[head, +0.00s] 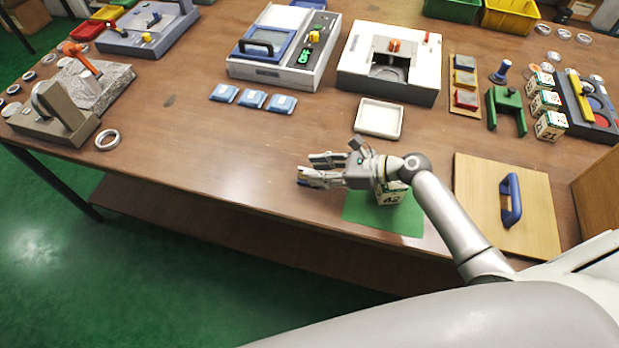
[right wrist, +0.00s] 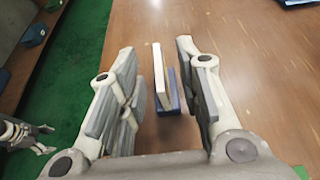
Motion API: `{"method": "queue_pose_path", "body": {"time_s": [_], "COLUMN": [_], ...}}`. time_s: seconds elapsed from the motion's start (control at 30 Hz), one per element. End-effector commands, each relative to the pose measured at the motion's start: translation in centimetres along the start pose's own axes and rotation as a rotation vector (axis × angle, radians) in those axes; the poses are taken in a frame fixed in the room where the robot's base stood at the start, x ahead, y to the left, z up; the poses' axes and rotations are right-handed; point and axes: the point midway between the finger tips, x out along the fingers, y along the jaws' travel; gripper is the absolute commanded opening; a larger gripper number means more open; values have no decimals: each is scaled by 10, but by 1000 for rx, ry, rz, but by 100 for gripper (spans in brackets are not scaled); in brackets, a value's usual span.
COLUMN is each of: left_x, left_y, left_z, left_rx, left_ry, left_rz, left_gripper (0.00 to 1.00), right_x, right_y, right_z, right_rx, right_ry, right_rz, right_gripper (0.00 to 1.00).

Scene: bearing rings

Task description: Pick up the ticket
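A thin white upright card, which looks like the ticket (right wrist: 158,72), stands against a small blue holder (right wrist: 174,98) in the right wrist view. My right gripper (right wrist: 158,90) is open, with one finger on each side of the card and a visible gap to both. In the head view my right gripper (head: 312,170) is low over the table's front part, pointing left, and mostly hides the card. What seems to be my left gripper (right wrist: 35,138) shows small at the left edge of the right wrist view, over the green floor; its opening is unclear.
A white block marked 42 (head: 390,197) stands on a green mat (head: 365,213) under my right wrist. A white tray (head: 379,119) lies behind it. A wooden board with a blue handle (head: 511,200) is to the right.

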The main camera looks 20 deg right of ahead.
Motion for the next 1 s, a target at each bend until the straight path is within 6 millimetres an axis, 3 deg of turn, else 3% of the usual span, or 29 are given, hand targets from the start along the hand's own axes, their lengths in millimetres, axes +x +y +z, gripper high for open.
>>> {"method": "queue_pose_path", "body": {"time_s": [0.1,0.2,0.43,0.73,1.0], "left_x": [-2,-4,-6,-6,-6], "left_y": [-3,-4,-4,-2,-2], "left_z": [-22,-31,-24,-12,-13], "left_rx": [0,0,0,-1,-2], "left_ry": [32,48,36,18,19], "left_rz": [-4,-5,-4,-2,-3], "left_gripper": [75,75,75,75,75], "right_x": [10,26,59,64,63], "right_y": [0,0,0,0,0], "right_z": [1,2,1,0,0], "right_rx": [0,1,0,-1,-1], "right_ry": [-1,-2,1,3,3], "right_rz": [1,2,1,0,0], "right_gripper": [32,32,32,32,0]}}
